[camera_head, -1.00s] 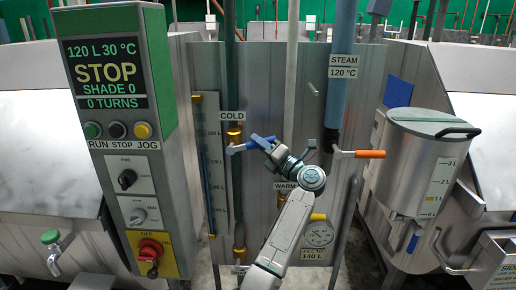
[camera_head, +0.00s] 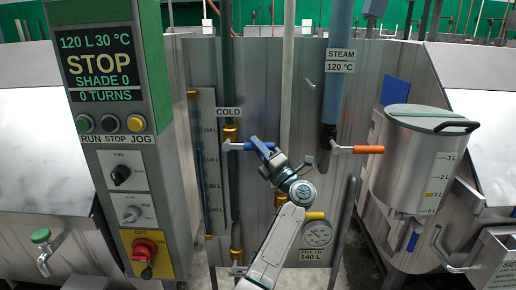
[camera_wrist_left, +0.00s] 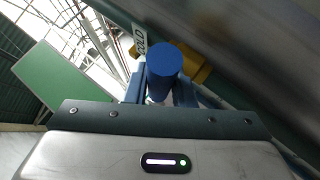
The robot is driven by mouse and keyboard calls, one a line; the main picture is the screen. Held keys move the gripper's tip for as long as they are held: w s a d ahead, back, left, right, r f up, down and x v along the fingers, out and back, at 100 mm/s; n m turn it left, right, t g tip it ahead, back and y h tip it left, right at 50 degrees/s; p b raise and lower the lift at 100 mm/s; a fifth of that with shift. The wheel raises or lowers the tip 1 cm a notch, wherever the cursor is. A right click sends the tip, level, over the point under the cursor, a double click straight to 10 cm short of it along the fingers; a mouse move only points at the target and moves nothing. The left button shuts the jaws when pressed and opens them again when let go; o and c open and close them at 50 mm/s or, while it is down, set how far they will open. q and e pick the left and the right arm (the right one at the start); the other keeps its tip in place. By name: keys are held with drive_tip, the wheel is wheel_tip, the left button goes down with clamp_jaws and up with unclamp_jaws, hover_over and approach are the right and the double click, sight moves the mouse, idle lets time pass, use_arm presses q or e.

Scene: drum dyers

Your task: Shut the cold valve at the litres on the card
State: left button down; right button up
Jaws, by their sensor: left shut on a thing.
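The cold valve (camera_head: 231,133) is a brass body on a green vertical pipe, under a COLD label (camera_head: 229,113). Its blue-ended lever (camera_wrist_left: 165,60) sticks out level to the right, across the pipe. My left gripper (camera_head: 262,147) is shut on this lever; in the left wrist view its blue fingers sit around the lever's blue round end. The fingers partly hide the lever in the head view. A card (camera_head: 314,254) below the round dial reads 140 L, its upper line small. A sight tube (camera_head: 203,165) with litre marks stands left of the valve; its level is unclear. My right gripper is out of view.
A control panel (camera_head: 105,70) at left reads 120 L 30 °C, STOP, 0 TURNS. An orange steam lever (camera_head: 368,150) is right of my gripper. A yellow WARM lever (camera_head: 314,216) lies below. A steel tank (camera_head: 420,160) stands at right.

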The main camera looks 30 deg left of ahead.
use_arm(q)
drive_tip(key=c, duration=1.2)
unclamp_jaws()
drive_tip(key=shift+f, duration=0.2)
drive_tip(key=shift+c, duration=0.2)
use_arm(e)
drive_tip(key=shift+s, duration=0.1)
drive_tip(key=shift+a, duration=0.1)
use_arm(q)
drive_tip(key=shift+d+f, duration=0.1)
drive_tip(key=shift+d, duration=0.1)
drive_tip(key=b+v, duration=0.4)
drive_tip(key=v, duration=0.6)
drive_tip(key=shift+d, duration=0.2)
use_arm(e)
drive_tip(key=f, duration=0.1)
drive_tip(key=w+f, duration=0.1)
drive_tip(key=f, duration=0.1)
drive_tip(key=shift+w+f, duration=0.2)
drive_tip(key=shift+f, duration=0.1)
use_arm(q)
drive_tip(key=shift+s, duration=0.1)
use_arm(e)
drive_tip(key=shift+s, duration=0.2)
use_arm(q)
drive_tip(key=shift+f, duration=0.1)
